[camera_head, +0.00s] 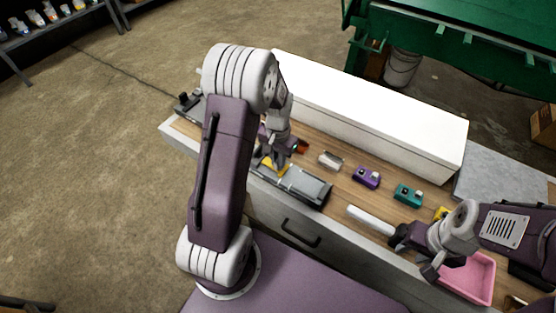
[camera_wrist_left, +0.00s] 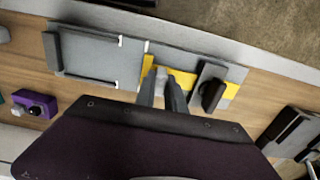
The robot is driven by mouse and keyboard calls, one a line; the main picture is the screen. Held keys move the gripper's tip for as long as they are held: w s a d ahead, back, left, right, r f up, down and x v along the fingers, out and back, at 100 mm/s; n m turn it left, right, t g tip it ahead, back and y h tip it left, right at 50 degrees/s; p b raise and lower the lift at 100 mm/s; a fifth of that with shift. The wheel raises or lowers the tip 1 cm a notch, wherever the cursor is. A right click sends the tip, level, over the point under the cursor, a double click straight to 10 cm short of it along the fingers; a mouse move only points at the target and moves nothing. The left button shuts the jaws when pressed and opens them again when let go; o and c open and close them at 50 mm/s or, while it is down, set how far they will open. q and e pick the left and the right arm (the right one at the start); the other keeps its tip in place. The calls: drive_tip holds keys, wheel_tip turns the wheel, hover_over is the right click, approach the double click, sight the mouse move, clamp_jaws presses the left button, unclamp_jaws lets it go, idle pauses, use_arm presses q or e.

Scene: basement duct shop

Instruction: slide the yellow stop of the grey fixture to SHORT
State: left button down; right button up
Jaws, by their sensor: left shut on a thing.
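The grey fixture (camera_head: 309,187) lies on the wooden bench top near its front edge, and its flat grey plate (camera_wrist_left: 97,58) shows in the left wrist view. The yellow stop (camera_head: 270,166) is at the fixture's left part in the head view. In the left wrist view, yellow (camera_wrist_left: 185,80) shows beside and beyond the fingers. My left gripper (camera_head: 278,162) is down at the stop and shut on it, and its fingers (camera_wrist_left: 162,92) hide part of it. My right gripper (camera_head: 415,256) is beside the pink tray, its finger gap unclear. SHORT marking is not readable.
A grey block with a black knob (camera_wrist_left: 212,92) stands beside the fingers. Purple (camera_head: 367,177) and teal (camera_head: 408,195) boxes, a white bar (camera_head: 371,220) and the pink tray (camera_head: 474,276) lie to the right. A long white box (camera_head: 370,105) bounds the bench's back.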

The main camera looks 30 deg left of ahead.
sight(289, 175)
use_arm(q)
drive_tip(key=shift+s, duration=0.1)
idle(0.4)
drive_tip(key=d, duration=0.4)
drive_tip(key=shift+s+d, duration=0.15)
drive_tip(key=shift+s, duration=0.05)
drive_tip(key=c, duration=1.7)
unclamp_jaws()
drive_tip(key=o, duration=0.3)
drive_tip(key=shift+d, duration=0.15)
drive_tip(key=shift+w+r+p, duration=0.1)
drive_tip(key=shift+r+p, duration=0.2)
drive_tip(key=shift+r, duration=0.05)
wheel_tip(289, 175, up, 8)
drive_tip(key=shift+r, duration=0.2)
